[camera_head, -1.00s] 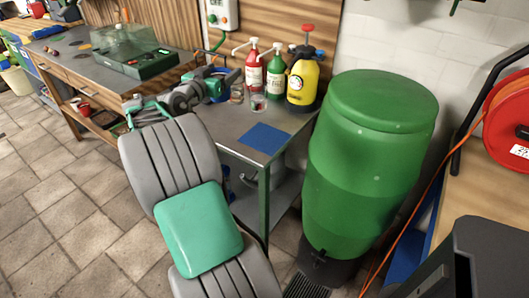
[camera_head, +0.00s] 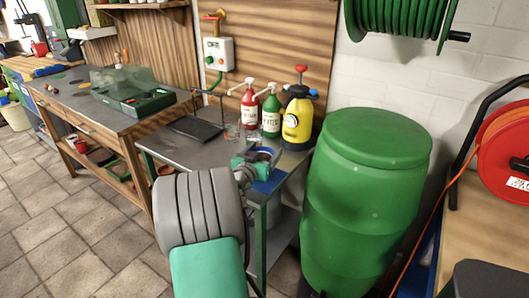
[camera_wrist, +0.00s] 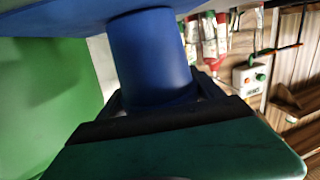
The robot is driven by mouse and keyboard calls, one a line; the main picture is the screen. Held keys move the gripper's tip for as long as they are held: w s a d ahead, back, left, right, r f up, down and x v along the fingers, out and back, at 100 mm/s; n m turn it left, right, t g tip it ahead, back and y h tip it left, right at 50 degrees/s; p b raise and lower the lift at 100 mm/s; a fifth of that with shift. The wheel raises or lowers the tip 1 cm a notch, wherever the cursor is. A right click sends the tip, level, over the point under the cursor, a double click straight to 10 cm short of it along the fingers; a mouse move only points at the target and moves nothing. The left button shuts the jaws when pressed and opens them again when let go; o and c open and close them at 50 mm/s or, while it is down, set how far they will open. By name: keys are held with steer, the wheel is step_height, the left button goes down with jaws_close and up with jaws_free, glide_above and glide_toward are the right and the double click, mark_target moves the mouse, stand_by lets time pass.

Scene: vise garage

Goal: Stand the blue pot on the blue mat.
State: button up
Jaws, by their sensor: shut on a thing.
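The blue pot (camera_head: 263,155) is between the fingers of my gripper (camera_head: 246,165), at the right part of the grey metal table. In the wrist view my gripper (camera_wrist: 160,98) is shut on the blue pot (camera_wrist: 152,50). The blue mat (camera_head: 268,183) lies near the table's front right corner, partly hidden by my gripper. The pot is over or at the mat, and their blues run together in the wrist view. I cannot tell whether the pot touches the mat.
A red bottle (camera_head: 249,108), a green bottle (camera_head: 271,115) and a yellow sprayer (camera_head: 298,118) stand behind the pot. A glass (camera_head: 232,131) and a black flat tray (camera_head: 195,128) are to the left. A large green barrel (camera_head: 365,200) stands close on the right.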

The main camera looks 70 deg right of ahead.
steer(key=shift+r, duration=0.1)
steer(key=shift+f, duration=0.25)
steer(key=o, duration=1.5)
steer(key=shift+o, duration=0.2)
